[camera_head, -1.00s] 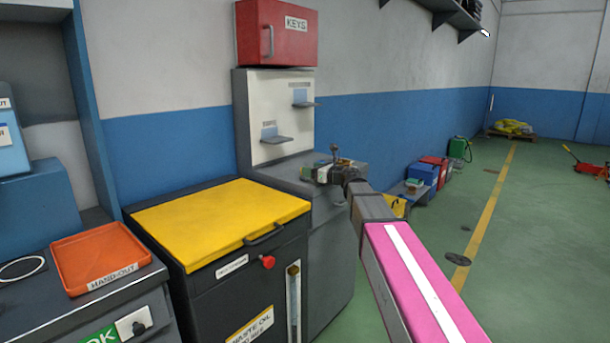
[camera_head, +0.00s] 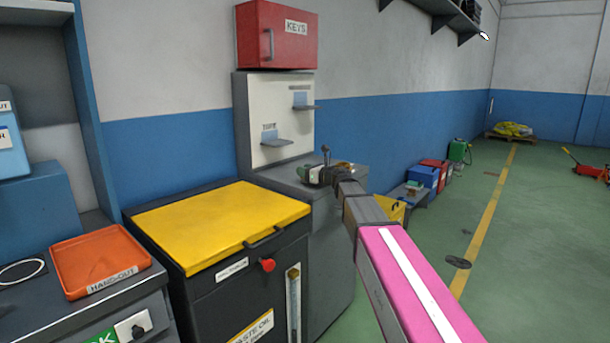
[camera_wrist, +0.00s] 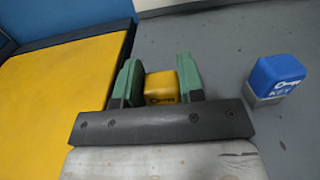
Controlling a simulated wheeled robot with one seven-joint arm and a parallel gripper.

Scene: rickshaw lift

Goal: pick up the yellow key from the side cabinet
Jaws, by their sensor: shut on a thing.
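The yellow key (camera_wrist: 160,88) is a small block with a dark key mark on its face, seen in the wrist view. My gripper (camera_wrist: 158,76) has its two green fingers shut on it, one on each side. In the head view my gripper (camera_head: 316,174) is over the top of the grey side cabinet (camera_head: 333,225). The key cannot be made out clearly there. Whether the key's underside touches the cabinet top is hidden.
A blue key block (camera_wrist: 278,74) sits on a small grey holder to the right. The yellow-lidded waste oil cabinet (camera_head: 222,222) stands left of the side cabinet. An orange hand-out tray (camera_head: 100,260) is further left. A red keys box (camera_head: 277,40) hangs above.

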